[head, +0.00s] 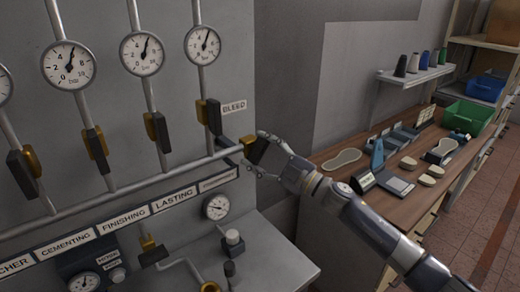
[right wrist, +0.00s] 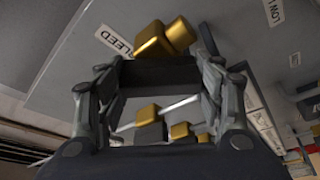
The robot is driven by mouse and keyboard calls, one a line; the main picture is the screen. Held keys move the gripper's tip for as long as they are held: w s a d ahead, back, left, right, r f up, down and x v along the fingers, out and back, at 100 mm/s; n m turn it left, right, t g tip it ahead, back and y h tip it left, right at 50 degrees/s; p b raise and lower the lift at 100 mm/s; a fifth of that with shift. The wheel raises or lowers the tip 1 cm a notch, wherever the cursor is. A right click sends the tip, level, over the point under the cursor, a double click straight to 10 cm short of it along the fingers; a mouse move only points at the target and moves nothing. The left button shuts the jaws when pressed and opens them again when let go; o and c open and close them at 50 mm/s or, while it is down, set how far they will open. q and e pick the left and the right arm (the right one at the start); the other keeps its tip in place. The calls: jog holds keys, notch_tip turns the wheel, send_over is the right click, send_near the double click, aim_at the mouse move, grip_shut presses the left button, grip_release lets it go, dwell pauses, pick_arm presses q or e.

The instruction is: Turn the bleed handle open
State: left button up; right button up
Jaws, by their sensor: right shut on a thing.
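The bleed handle (head: 257,152) is a black lever on a brass valve body (head: 247,142) at the right end of the horizontal manifold pipe, below the BLEED label (head: 234,107). My right gripper (head: 262,155) is shut on the handle, and its fingers partly hide it. In the right wrist view the dark handle (right wrist: 160,72) lies across between the two fingers of my gripper (right wrist: 160,90). The brass valve body (right wrist: 163,40) shows just beyond it, beside the label (right wrist: 115,35). My left gripper is not in view.
Several black-handled brass valves (head: 158,130) sit on the vertical pipes left of the bleed valve, under round gauges (head: 142,53). A ledge (head: 265,260) with knobs is below. A wooden bench (head: 400,180) with shoe parts and a green bin (head: 467,117) stands to the right.

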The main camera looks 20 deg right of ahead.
jog(key=n+g+p, duration=0.1)
jog(key=n, duration=0.2)
jog(key=n+g+p, duration=0.1)
jog(key=n+p, duration=0.1)
jog(key=shift+r+n, duration=0.2)
jog(key=shift+n, duration=0.2)
jog(key=shift+f+n+g+h+p, duration=0.15)
jog(key=shift+n+g+h+p, duration=0.2)
jog(key=shift+n+p, duration=0.5)
jog(key=shift+f+n, duration=0.1)
jog(key=shift+n, duration=0.15)
jog(key=o, duration=1)
jog(key=shift+o, duration=0.2)
jog(key=v, duration=1.2)
jog(key=shift+w, duration=0.1)
